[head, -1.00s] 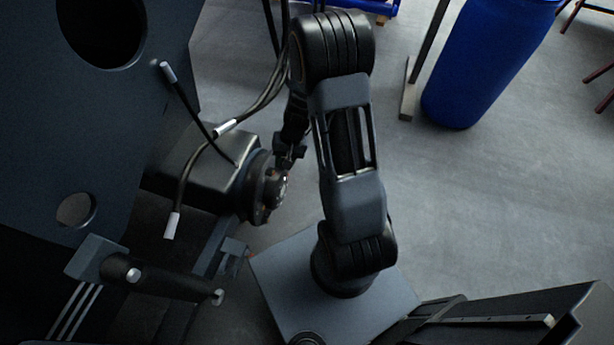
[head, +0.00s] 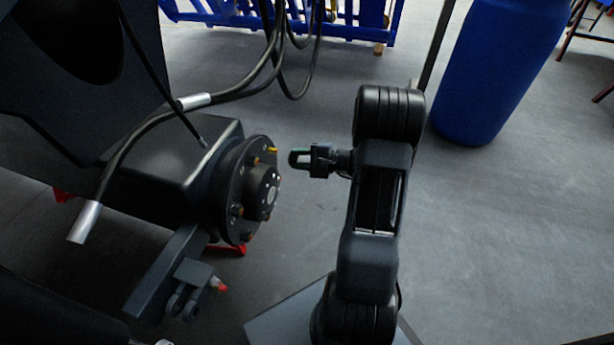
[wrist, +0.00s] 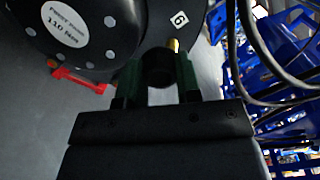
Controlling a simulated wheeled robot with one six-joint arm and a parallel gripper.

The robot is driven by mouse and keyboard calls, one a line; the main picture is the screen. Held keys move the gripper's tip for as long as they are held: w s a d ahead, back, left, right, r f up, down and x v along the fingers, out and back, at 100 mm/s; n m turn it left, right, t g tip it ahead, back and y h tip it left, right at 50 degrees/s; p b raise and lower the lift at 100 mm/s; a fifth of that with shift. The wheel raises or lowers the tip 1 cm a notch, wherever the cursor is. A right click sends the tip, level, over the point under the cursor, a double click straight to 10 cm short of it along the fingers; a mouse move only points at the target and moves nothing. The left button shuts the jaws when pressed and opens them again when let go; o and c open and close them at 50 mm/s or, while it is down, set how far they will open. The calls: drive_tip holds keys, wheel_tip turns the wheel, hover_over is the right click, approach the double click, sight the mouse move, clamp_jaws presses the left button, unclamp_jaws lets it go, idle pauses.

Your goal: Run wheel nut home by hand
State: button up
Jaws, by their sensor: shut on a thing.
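The dark wheel hub (head: 236,190) has a round flange with brass-coloured studs around its raised centre. My gripper (head: 294,158) is just right of the flange, pointing at it near the upper stud (head: 272,150). In the wrist view, the green-lined fingers of my gripper (wrist: 158,72) are shut on a dark round wheel nut (wrist: 158,68).
Hanging hoses (head: 290,60) are behind my gripper, and another hose (head: 135,140) crosses in front of the axle housing. A bracket (head: 185,285) juts out below the hub. A blue barrel (head: 495,75) stands at upper right. The floor right of my arm is clear.

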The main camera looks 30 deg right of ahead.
drive_tip(key=shift+w+d+f+m+t+h+b, duration=0.1)
drive_tip(key=shift+d+f+m+t+h+b, duration=0.2)
drive_tip(key=shift+d+t+b, duration=0.4)
drive_tip(key=shift+w+d+f+m+t+h+b, duration=0.15)
drive_tip(key=shift+d+f+m+t+b, duration=0.25)
drive_tip(key=shift+d, duration=0.45)
drive_tip(key=shift+s+r, duration=0.1)
drive_tip(key=shift+s, duration=0.1)
drive_tip(key=x, duration=0.6)
drive_tip(key=shift+b, duration=0.35)
drive_tip(key=shift+b+x, duration=0.4)
drive_tip(key=shift+x, duration=1.25)
drive_tip(key=shift+s+d, duration=0.1)
drive_tip(key=shift+s, duration=0.05)
drive_tip(key=shift+c, duration=0.3)
